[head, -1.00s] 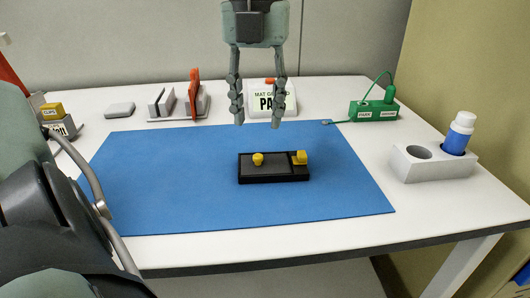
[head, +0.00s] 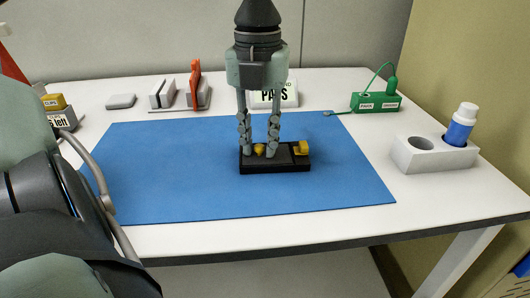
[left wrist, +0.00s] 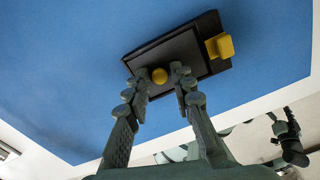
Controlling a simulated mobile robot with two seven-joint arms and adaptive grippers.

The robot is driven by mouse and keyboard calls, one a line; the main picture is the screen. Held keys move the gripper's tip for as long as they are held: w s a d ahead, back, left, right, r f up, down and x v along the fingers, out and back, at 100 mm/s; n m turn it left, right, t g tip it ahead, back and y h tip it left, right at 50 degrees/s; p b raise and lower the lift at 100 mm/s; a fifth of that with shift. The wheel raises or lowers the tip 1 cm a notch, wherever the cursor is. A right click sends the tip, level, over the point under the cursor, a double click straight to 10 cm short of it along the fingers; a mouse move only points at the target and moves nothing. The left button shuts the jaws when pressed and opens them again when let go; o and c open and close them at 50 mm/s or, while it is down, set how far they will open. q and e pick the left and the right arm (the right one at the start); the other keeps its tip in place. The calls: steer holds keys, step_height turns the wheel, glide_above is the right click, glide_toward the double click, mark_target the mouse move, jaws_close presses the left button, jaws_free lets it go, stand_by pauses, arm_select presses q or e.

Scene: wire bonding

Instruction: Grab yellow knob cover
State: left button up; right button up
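The blocky yellow piece (left wrist: 220,46) is outside the fingers.
The blue mat (head: 150,180) is clear around the box. A grey holder (head: 430,155) with a blue and white bottle (head: 460,125) stands at the right. A green box (head: 376,102), a white pass bin (head: 275,97) and an orange-and-grey rack (head: 195,92) stand behind.

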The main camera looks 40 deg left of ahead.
arm_select(q)
jaws_close()
steer(key=shift+r, duration=0.15)
